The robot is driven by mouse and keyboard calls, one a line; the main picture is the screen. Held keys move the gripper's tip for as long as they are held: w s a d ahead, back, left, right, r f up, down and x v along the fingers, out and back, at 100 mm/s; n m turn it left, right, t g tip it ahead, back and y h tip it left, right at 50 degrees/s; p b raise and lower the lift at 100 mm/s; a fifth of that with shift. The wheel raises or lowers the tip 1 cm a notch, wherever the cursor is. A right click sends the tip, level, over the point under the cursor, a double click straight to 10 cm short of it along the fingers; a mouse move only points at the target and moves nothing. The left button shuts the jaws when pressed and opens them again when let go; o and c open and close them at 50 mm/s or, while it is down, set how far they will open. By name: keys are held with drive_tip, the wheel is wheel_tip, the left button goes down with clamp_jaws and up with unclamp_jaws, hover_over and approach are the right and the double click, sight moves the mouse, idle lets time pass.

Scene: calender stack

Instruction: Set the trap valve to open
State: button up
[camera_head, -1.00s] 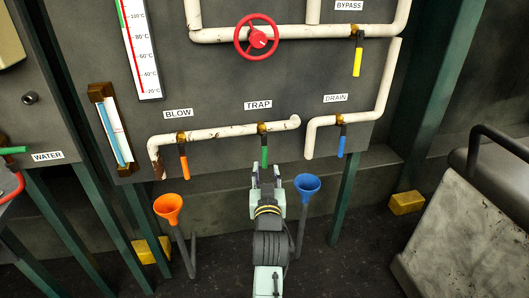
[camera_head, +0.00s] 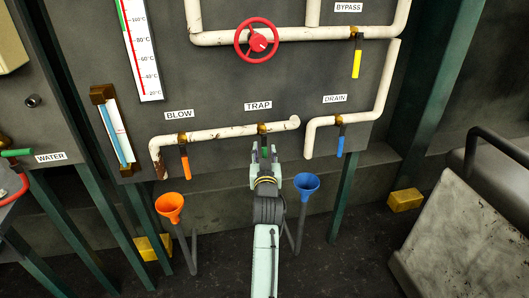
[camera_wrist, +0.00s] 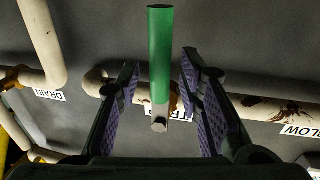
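The trap valve has a green handle that hangs down from the white pipe under the TRAP label (camera_head: 258,106). In the head view my gripper (camera_head: 265,151) is at the handle, with a finger on each side of it. In the wrist view the green handle (camera_wrist: 161,55) stands between the two open fingers of my gripper (camera_wrist: 158,85), with a visible gap on both sides. The fingers have purple ridged pads. The valve body is partly hidden behind the handle.
The blow valve's orange handle (camera_head: 184,162) hangs to the left and the drain valve's blue handle (camera_head: 340,147) to the right. An orange funnel (camera_head: 170,206) and a blue funnel (camera_head: 306,185) stand below. A red handwheel (camera_head: 257,38) and the yellow bypass handle (camera_head: 356,64) are above.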

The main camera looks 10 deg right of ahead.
clamp_jaws()
idle(0.7)
